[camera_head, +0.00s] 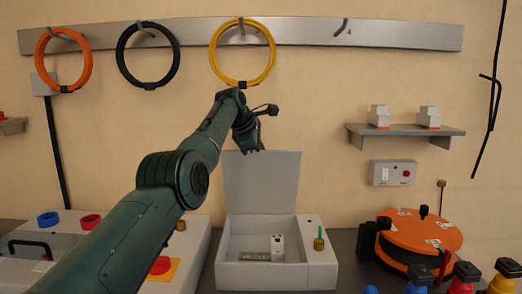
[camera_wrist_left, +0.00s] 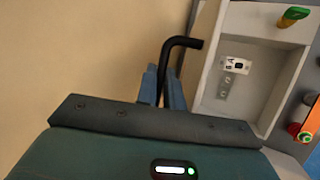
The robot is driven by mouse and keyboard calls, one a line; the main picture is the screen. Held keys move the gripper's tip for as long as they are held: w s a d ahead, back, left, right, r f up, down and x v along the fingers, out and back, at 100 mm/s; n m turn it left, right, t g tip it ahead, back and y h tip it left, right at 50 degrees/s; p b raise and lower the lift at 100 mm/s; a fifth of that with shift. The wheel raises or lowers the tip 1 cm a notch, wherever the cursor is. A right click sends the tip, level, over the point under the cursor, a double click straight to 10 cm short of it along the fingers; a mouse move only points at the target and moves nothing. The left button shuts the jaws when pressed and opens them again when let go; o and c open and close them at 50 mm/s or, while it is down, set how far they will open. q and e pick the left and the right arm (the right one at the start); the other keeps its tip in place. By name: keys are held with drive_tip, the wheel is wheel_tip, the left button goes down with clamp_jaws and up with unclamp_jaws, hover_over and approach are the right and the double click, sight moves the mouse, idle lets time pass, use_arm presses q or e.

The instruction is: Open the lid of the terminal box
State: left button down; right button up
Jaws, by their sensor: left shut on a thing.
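The white terminal box (camera_head: 278,277) stands on the counter, and its lid (camera_head: 262,185) is raised, roughly upright, at the back. The box interior also shows in the left wrist view (camera_wrist_left: 255,82), with a small white block (camera_wrist_left: 237,65) inside. My left gripper (camera_head: 256,146) is at the lid's top edge, pointing down. In the left wrist view my left gripper (camera_wrist_left: 163,85) is shut on a black bent rod (camera_wrist_left: 182,43), whose free-looking end overlaps the edge of a pale panel. I cannot tell whether the rod is joined to it. My right gripper is not in view.
A green-topped brass knob (camera_head: 319,240) stands on the box's right side. An orange round device (camera_head: 420,232) is at the right, and a white panel unit (camera_head: 190,243) at the left. A yellow ring (camera_head: 215,60) hangs above my gripper.

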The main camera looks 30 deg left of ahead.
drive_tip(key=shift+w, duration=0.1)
use_arm(q)
drive_tip(key=shift+f, duration=0.1)
drive_tip(key=c, duration=1.8)
unclamp_jaws()
drive_tip(key=shift+a, duration=0.1)
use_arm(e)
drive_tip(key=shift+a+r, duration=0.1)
